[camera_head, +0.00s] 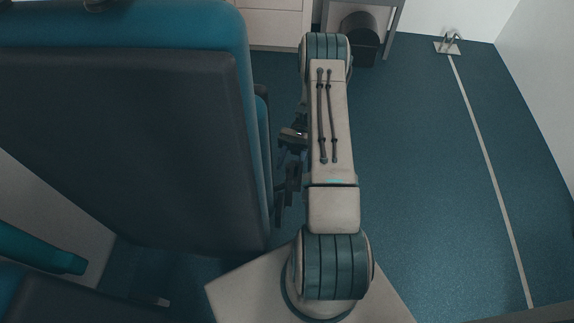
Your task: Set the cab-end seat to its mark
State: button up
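A large seat with a dark grey back panel (130,140) and teal edges fills the left of the head view. Part of a second teal and dark seat (40,260) shows at the lower left. I cannot tell which of them is the cab-end seat. No seat mark can be made out. My arm stands upright in the picture just right of the large seat. What looks like my gripper (284,200) is a dark shape beside the seat's right edge, partly hidden by my arm. I cannot tell whether it is open or touches the seat.
The blue floor (430,190) on the right is clear. A pale line (487,165) runs along it from a metal floor bracket (448,43) near the back wall. A dark bin (359,37) stands under a grey frame at the back, beside white drawers (272,22).

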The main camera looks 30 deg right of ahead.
jog(key=s+d+r+p, duration=0.3)
jog(key=s+d+r, duration=0.3)
jog(key=s+d, duration=0.2)
jog(key=shift+r, duration=0.25)
jog(key=shift+s, duration=0.1)
